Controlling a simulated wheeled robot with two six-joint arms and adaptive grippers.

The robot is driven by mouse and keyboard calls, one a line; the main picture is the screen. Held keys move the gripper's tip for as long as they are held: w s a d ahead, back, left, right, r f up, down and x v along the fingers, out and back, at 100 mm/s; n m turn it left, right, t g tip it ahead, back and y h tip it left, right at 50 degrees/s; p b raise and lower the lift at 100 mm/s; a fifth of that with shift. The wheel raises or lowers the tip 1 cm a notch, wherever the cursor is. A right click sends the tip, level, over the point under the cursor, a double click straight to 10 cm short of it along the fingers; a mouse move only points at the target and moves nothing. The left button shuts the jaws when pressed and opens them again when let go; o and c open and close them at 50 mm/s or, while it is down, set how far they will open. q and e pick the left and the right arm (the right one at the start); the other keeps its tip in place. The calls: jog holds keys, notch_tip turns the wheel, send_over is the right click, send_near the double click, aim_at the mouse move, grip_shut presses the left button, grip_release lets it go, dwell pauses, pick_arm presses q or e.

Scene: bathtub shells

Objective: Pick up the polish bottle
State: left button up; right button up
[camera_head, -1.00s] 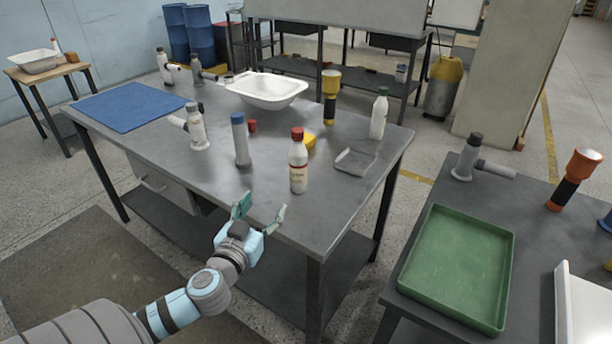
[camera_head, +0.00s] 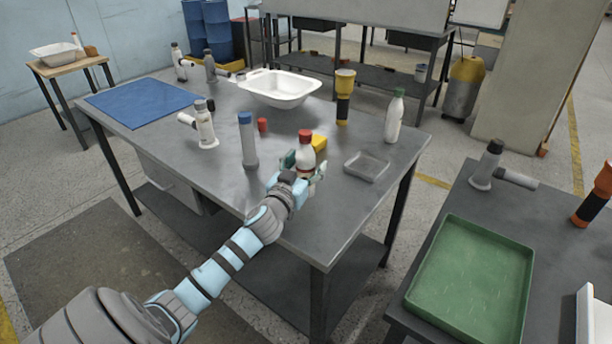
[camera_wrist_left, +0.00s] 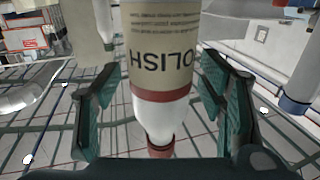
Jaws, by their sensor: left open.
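The polish bottle (camera_head: 306,146) is white with a red cap and stands upright near the front edge of the grey table. In the left wrist view it fills the middle, and its label (camera_wrist_left: 165,50) reads "POLISH" upside down. My left gripper (camera_head: 303,168) is at the bottle, with its green fingers on either side of it. In the left wrist view the open fingers (camera_wrist_left: 165,105) show a gap to the bottle on both sides. The gripper hides the bottle's lower part in the head view. My right gripper is not in view.
Close by stand a blue-capped grey cylinder (camera_head: 248,142), a yellow block (camera_head: 319,142), a small red item (camera_head: 263,125) and a clear tray (camera_head: 366,167). A green-capped bottle (camera_head: 394,117) and an orange-topped torch (camera_head: 344,97) stand farther back. A white basin (camera_head: 279,88) is behind.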

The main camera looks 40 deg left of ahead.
pick_arm(q)
jog(key=c, duration=1.4)
